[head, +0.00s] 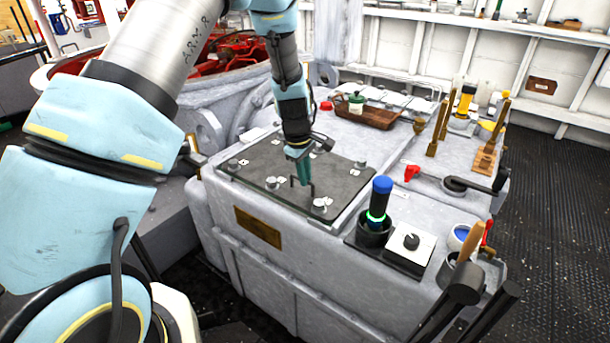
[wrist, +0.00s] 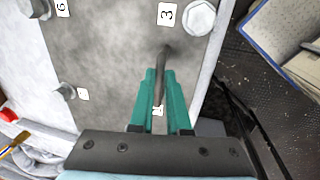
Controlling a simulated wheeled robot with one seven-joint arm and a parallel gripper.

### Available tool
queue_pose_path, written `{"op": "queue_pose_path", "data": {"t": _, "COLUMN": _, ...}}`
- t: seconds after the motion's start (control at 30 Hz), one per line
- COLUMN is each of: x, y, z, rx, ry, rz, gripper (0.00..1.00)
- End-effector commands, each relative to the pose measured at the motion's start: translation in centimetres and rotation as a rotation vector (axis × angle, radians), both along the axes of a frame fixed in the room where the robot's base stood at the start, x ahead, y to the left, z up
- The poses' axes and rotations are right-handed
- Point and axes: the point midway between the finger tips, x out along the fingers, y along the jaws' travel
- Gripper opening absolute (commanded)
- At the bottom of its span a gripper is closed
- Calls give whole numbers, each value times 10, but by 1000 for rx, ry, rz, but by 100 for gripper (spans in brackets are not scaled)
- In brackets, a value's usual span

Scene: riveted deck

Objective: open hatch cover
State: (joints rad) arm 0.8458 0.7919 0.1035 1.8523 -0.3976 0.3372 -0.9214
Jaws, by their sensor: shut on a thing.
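The hatch cover (head: 265,172) is a flat dark grey plate lying on top of the pale grey machine housing, with bolts and small white number tags around its edge. It also shows in the wrist view (wrist: 110,50). My gripper (head: 302,180) points down at the cover's right part. Its green fingers (wrist: 160,95) are shut on a thin dark handle (wrist: 162,62) that stands up from the cover. The handle's far end is partly hidden by the fingers. The cover appears to lie flat on the housing.
A blue-topped torch (head: 379,200) stands in a dark holder beside a white knob box (head: 409,243), right of the cover. The floor at right is clear.

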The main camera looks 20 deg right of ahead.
Motion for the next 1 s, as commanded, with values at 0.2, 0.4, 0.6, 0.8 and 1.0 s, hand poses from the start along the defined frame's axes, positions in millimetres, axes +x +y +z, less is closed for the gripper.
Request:
{"op": "queue_pose_path", "data": {"t": 0.2, "x": 16, "y": -28, "z": 1, "rx": -3, "ry": -4, "rz": -1, "gripper": 0}}
{"op": "queue_pose_path", "data": {"t": 0.4, "x": 24, "y": -43, "z": 1, "rx": -2, "ry": -4, "rz": -1, "gripper": 0}}
{"op": "queue_pose_path", "data": {"t": 0.6, "x": 25, "y": -43, "z": 1, "rx": -3, "ry": -4, "rz": 0, "gripper": 0}}
{"op": "queue_pose_path", "data": {"t": 0.8, "x": 24, "y": -42, "z": 1, "rx": -3, "ry": -4, "rz": 0, "gripper": 30}}
{"op": "queue_pose_path", "data": {"t": 1.0, "x": 24, "y": -42, "z": 0, "rx": -2, "ry": -2, "rz": 0, "gripper": 45}}
